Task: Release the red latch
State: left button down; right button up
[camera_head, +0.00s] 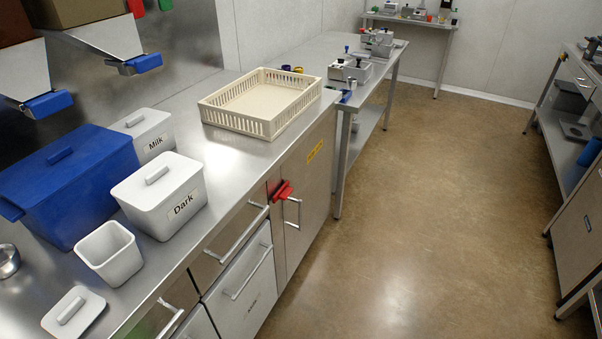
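Neither of my grippers shows in the head view, so nothing is seen touching the latch.
On the counter (225,165) stand a cream basket (212,113), lidded white tubs marked Dark (150,212) and Milk (150,122), a blue bin (70,200) and an open white container (118,268). Drawer handles (237,235) project. The brown floor (430,210) is clear.

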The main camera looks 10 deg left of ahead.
aim_at(284, 191)
jog(key=i+l+u, duration=0.1)
jog(key=i+l, duration=0.85)
jog(key=i, duration=0.1)
